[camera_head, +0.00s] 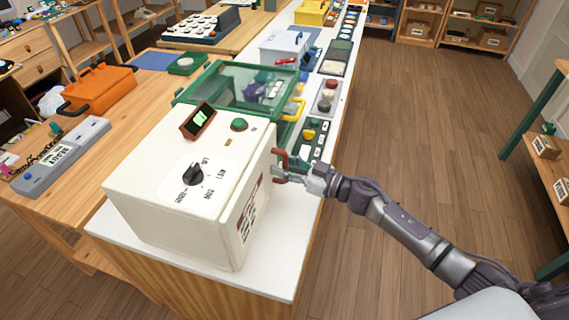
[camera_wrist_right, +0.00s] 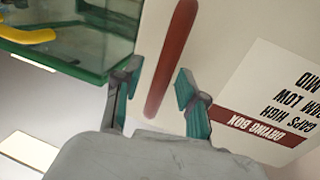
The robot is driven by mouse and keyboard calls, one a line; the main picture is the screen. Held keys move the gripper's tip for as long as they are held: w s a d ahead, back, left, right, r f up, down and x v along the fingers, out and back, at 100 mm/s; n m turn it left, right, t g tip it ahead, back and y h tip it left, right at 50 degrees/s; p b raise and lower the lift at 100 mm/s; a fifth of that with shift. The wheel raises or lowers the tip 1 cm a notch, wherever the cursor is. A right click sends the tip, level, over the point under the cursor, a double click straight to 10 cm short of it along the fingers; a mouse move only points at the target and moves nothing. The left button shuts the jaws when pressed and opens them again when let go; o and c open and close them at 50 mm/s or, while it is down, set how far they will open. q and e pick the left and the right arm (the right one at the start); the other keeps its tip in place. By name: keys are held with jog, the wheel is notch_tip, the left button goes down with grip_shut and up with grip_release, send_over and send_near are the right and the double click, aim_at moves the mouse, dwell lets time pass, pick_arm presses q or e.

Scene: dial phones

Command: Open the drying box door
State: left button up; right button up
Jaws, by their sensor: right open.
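The drying box (camera_head: 180,150) is a white box with a black dial on the near end of the white counter. Its door (camera_head: 243,218), with a printed label, is on the right side and looks shut. A red bar handle (camera_wrist_right: 174,50) stands upright, slightly tilted, on the door in the right wrist view, beside the "DRYING BOX" label (camera_wrist_right: 250,122). My right gripper (camera_head: 284,171) is at the door's far edge. In the wrist view its open fingers (camera_wrist_right: 157,74) lie on either side of the handle's lower part; I cannot tell whether they touch it. My left gripper is out of view.
A green-framed clear case (camera_head: 235,88) with a yellow handle (camera_head: 293,108) stands just behind the drying box. A tray of coloured buttons (camera_head: 311,135) lies beyond my right gripper on the counter. The wooden floor (camera_head: 420,130) to the right is clear.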

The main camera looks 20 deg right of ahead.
grip_shut()
jog(key=shift+d, duration=0.15)
dwell(0.4)
